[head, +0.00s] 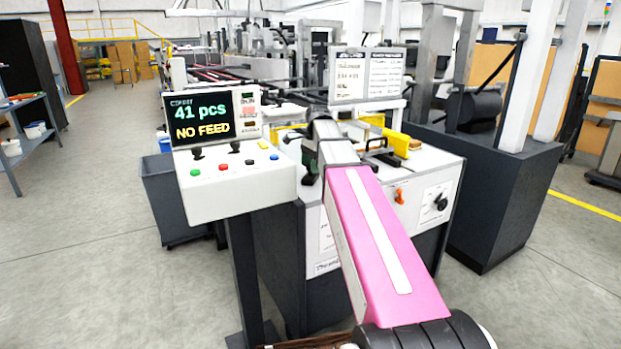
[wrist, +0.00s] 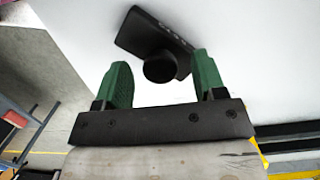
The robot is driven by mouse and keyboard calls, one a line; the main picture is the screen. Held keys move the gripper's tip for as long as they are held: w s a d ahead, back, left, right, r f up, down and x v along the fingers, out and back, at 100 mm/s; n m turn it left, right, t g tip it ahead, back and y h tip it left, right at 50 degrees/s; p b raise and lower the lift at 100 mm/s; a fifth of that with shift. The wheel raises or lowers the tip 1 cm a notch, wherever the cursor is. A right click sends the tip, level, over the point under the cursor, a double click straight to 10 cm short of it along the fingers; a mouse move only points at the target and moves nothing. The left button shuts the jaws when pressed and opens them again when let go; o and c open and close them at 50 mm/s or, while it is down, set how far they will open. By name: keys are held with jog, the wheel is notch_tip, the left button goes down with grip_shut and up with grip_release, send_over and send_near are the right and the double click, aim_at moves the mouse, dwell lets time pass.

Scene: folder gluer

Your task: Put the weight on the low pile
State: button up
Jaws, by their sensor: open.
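In the wrist view a black block with a round black knob (wrist: 150,36), which looks like the weight, lies on a white surface. My gripper (wrist: 161,62) has two green fingers spread apart, with the knob showing in the gap between them. Nothing is clamped, and I cannot tell whether the fingers touch the knob. In the head view my gripper (head: 311,166) is over the near left part of the white machine top, partly hidden by my pink arm. I cannot make out the weight there, nor clearly identify a low pile in either view.
A control panel (head: 236,190) stands left of my arm; its screen (head: 203,119) reads "41 pcs" and "NO FEED". Yellow parts (head: 397,143) and a black bracket (head: 380,155) stand on the machine top (head: 440,160). A dark cabinet (head: 490,190) is at right. Floor at left is open.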

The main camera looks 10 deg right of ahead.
jog(key=shift+a+f, duration=0.1)
jog(key=shift+f, duration=0.5)
grip_shut()
jog(key=shift+r, duration=0.1)
